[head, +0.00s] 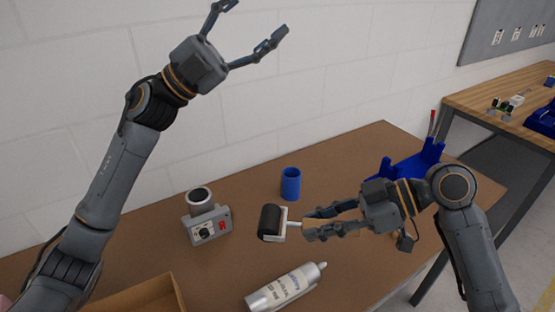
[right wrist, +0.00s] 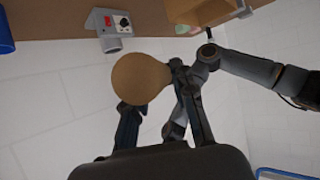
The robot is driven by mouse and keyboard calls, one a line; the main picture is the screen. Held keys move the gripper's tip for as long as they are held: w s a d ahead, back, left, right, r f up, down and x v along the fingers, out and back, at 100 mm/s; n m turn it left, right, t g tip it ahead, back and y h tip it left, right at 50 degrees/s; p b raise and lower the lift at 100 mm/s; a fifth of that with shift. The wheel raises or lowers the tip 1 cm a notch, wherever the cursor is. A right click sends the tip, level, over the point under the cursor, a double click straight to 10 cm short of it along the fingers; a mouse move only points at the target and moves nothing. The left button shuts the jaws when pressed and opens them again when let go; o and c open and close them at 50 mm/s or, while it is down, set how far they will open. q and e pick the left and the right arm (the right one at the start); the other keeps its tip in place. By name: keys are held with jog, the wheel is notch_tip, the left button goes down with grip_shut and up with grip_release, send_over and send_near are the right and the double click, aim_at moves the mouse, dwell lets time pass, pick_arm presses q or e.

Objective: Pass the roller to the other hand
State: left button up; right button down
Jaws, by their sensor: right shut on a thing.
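The roller (head: 270,222) has a black cylinder on a pale frame and points left in the head view, above the brown table. My right gripper (head: 309,224) is shut on its handle, which the fingers mostly hide. In the right wrist view the round tan handle end (right wrist: 141,79) shows between the fingers of my right gripper (right wrist: 150,105). My left gripper (head: 252,20) is raised high at the upper left in front of the wall. Its fingers are spread open and empty, well apart from the roller.
On the brown table (head: 345,165) stand a blue cup (head: 291,184), a grey device with a dial (head: 207,226) and a blue stand (head: 415,160). A silver tube (head: 286,289) lies near the front. A cardboard box (head: 140,298) is at the lower left.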

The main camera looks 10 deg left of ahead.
pick_arm(q)
jog(key=s+d+f+m+g+y, duration=0.2)
jog(key=s+d+m+g+y, duration=0.15)
jog(key=d+g, duration=0.2)
jog(key=s+d+f+m+g+y, duration=0.2)
jog(key=s+d+m+g, duration=0.25)
jog(key=d, duration=0.25)
jog(key=n+t+y, duration=0.3)
jog(key=y, duration=1.6)
send_over(276, 216)
notch_tip(276, 216, down, 16)
jog(key=r, duration=0.1)
notch_tip(276, 216, down, 12)
jog(key=shift+r, duration=0.1)
pick_arm(e)
jog(key=shift+r, duration=0.1)
